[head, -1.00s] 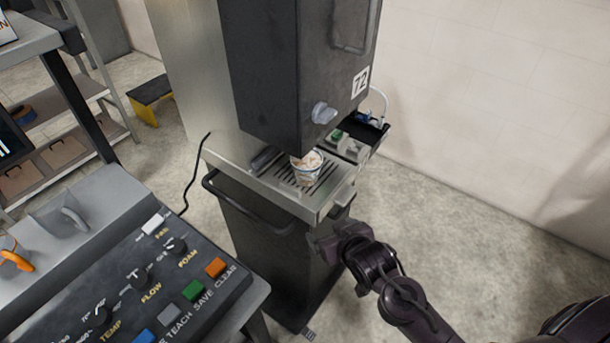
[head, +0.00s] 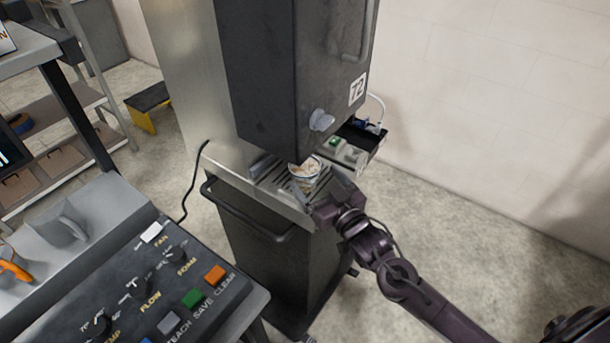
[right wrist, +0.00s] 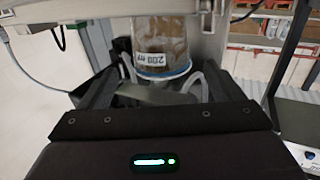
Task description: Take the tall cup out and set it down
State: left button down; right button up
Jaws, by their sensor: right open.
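The cup (head: 305,168) stands on the slotted drip tray (head: 270,184) under the dark dispenser head. It is pale with a blue band and has brownish-white contents. In the right wrist view the cup (right wrist: 162,45) shows a "200 ml" label and a blue band, ahead of the jaws. My right gripper (head: 322,196) is at the front edge of the tray, just short of the cup. It is open, with the fingers (right wrist: 155,92) spread to either side and nothing held. In the head view its fingers are partly hidden. My left gripper is not seen.
The dispenser body (head: 290,70) hangs low over the cup, with a knob (head: 321,121) on its front. A small black side tray (head: 362,138) sits to the right. A control panel (head: 150,290) fills the lower left. The floor to the right is clear.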

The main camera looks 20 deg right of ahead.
aim_at(312, 178)
jog(key=x, duration=0.1)
jog(key=p+x, duration=0.1)
jog(key=x, duration=0.3)
jog(key=shift+a+f+p, duration=0.1)
jog(key=shift+f+p, duration=0.2)
jog(key=shift+p, duration=0.1)
jog(key=shift+w+a+f, duration=0.15)
jog(key=shift+w, duration=0.35)
jog(key=c, duration=1.3)
